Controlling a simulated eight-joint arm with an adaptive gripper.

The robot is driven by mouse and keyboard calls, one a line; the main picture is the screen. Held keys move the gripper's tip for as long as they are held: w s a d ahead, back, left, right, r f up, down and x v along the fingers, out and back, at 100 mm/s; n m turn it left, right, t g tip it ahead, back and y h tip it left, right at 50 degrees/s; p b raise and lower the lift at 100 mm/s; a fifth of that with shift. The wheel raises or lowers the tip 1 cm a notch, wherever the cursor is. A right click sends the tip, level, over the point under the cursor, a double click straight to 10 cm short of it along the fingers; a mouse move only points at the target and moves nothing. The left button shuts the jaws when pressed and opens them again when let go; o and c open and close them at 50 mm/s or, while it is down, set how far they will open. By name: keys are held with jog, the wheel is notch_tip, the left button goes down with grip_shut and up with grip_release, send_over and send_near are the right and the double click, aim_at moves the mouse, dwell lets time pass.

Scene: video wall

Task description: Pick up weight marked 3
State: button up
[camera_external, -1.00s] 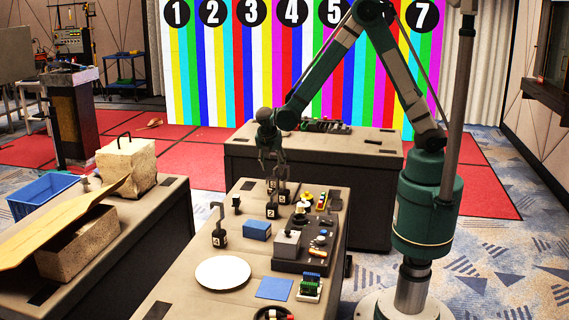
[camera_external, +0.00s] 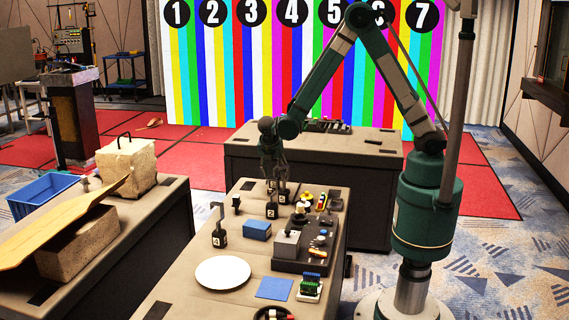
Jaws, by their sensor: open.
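Several dark weights with hooks stand on the near table (camera_external: 185,290). The front left weight (camera_external: 219,239) carries a white label that looks like a 4. Another weight (camera_external: 272,211) to its right has a label that looks like a 2. A third dark weight (camera_external: 283,197) stands just behind it, and its number is too small to read. I cannot tell which weight is marked 3. My gripper (camera_external: 274,178) points down, open, over the back weights. Its fingers overlap their upper parts in the picture, and I cannot tell whether they touch.
A small dark piece (camera_external: 236,203), a blue box (camera_external: 257,230), a grey-topped control box (camera_external: 287,244), a white plate (camera_external: 223,272) and a blue sheet (camera_external: 274,288) share the table. Another table (camera_external: 250,137) stands behind. Bare tabletop lies at the front left.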

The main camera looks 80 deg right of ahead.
jog(key=shift+c, duration=0.4)
grip_shut()
jog(key=shift+r, duration=0.2)
jog(key=shift+r+p, duration=0.9)
jog(key=shift+r, duration=3.95)
